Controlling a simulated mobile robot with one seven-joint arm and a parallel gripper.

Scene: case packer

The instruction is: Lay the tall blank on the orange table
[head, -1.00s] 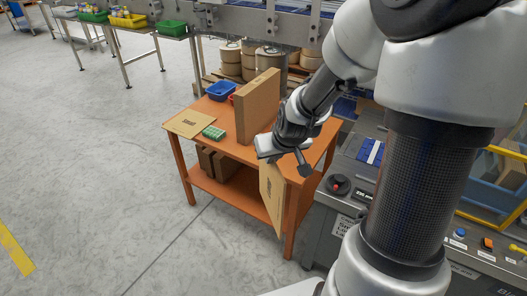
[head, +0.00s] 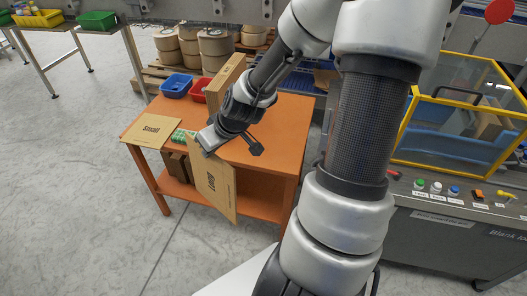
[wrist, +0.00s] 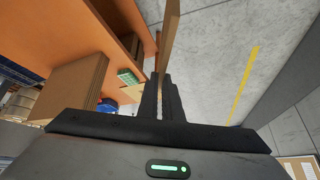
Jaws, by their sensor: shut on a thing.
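My gripper (head: 207,143) is shut on the top edge of a flat brown blank (head: 214,184), which I take to be the tall blank; its print looks like "Long". The blank hangs steeply tilted in front of the orange table (head: 277,127), its lower part below the tabletop. I cannot tell whether it touches the table edge. In the wrist view, the fingers (wrist: 162,97) pinch the blank (wrist: 169,42), seen nearly edge-on. The table (wrist: 113,22) is at upper left there.
A blank marked "Small" (head: 150,131) lies on the table's left corner. The tabletop's right part is clear. Boxes sit on the lower shelf.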

